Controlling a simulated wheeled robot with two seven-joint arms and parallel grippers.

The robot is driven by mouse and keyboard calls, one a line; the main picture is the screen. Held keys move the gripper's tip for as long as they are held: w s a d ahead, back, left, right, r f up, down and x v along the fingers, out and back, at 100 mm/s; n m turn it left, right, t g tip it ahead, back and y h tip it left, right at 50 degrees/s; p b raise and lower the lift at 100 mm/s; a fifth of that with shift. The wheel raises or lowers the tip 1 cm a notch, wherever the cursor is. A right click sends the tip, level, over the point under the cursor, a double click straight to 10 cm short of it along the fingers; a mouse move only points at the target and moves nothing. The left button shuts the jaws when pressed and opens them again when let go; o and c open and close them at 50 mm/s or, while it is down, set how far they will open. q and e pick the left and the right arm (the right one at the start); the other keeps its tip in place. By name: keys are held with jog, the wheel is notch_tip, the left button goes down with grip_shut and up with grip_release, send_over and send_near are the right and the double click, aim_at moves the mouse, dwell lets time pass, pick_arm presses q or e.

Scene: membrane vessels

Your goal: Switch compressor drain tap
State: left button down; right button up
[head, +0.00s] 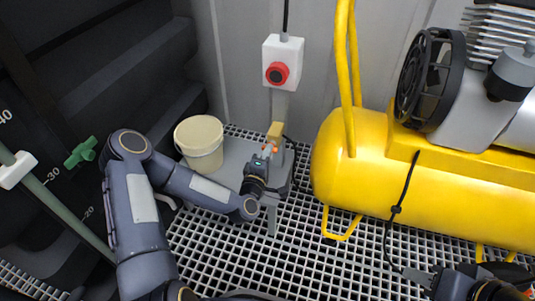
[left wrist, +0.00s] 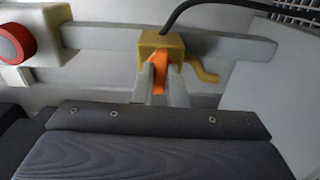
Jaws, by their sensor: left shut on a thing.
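The drain tap has a brass-yellow body (head: 275,131), fixed to a grey upright below the red button. In the left wrist view the tap body (left wrist: 160,44) sits on a grey bar, with a curved yellow spout to its right. Its orange lever (left wrist: 161,72) lies between the two fingers of my left gripper (left wrist: 160,88), which is shut on it. In the head view my left gripper (head: 268,152) is at the tap, with small bits of orange showing there. My right gripper (head: 420,274) is at the bottom right, away from the tap; its opening is unclear.
A yellow compressor tank (head: 440,195) with a fan stands at right. A red button on a white box (head: 290,50) is above the tap. A cream bucket (head: 200,148) stands left of the tap. A green handle (head: 80,152) is at left. A black cable (head: 397,205) hangs before the tank.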

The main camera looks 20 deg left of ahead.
pick_arm(q)
jog(key=c, duration=1.5)
grip_release()
jog(key=shift+o, duration=0.2)
jog(key=s+p, duration=0.1)
jog(key=s, duration=0.7)
jog(key=shift+a+p, duration=0.15)
jog(key=shift+p, duration=0.2)
jog(key=shift+w, duration=0.1)
